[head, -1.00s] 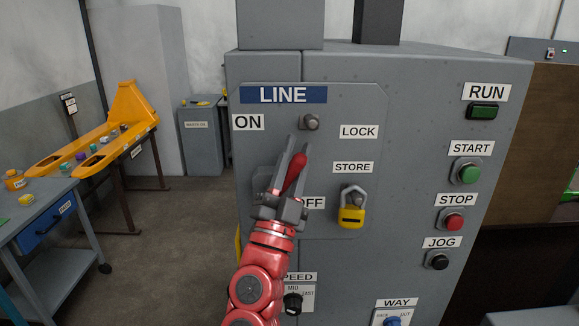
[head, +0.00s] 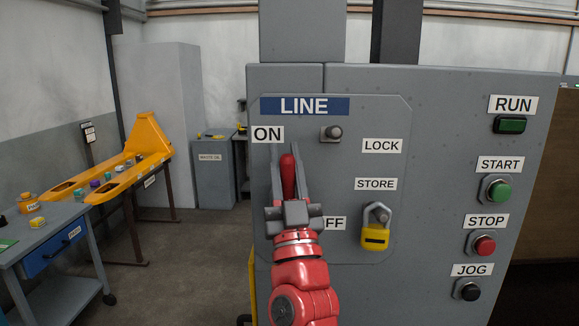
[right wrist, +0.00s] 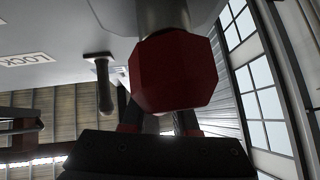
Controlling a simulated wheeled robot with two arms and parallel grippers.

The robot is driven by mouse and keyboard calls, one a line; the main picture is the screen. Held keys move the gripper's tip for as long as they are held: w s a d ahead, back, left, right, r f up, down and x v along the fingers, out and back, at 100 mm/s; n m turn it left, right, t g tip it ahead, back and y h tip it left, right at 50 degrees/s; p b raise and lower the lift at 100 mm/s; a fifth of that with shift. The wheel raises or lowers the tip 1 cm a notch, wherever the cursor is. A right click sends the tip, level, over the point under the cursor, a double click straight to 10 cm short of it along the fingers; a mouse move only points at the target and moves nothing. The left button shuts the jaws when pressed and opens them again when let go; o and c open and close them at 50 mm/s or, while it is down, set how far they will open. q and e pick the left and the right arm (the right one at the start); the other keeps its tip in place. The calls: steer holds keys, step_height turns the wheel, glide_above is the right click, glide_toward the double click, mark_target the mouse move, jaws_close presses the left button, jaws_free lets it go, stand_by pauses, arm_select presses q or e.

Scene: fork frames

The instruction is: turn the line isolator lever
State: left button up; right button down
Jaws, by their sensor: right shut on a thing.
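The line isolator lever has a red handle (head: 287,176) that stands about upright on the grey panel under the blue LINE sign (head: 305,106). Its tip is just right of and below the ON label (head: 267,134). My right gripper (head: 286,165) is shut on the red handle, with one finger on each side. The gripper body hides the lever's lower part and some of the OFF label (head: 334,223). In the right wrist view the red handle end (right wrist: 173,72) fills the middle, in front of the jaws. My left gripper is not in view.
A grey peg (head: 331,132) sticks out right of the ON label. A yellow padlock (head: 375,235) hangs under the STORE label (head: 376,184). Push buttons line the right side, including green START (head: 499,190).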

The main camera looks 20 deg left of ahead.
stand_by(0.3)
steer(key=c, duration=0.7)
jaws_free()
steer(key=shift+a, duration=0.1)
steer(key=v, duration=1.7)
steer(key=shift+f, duration=0.2)
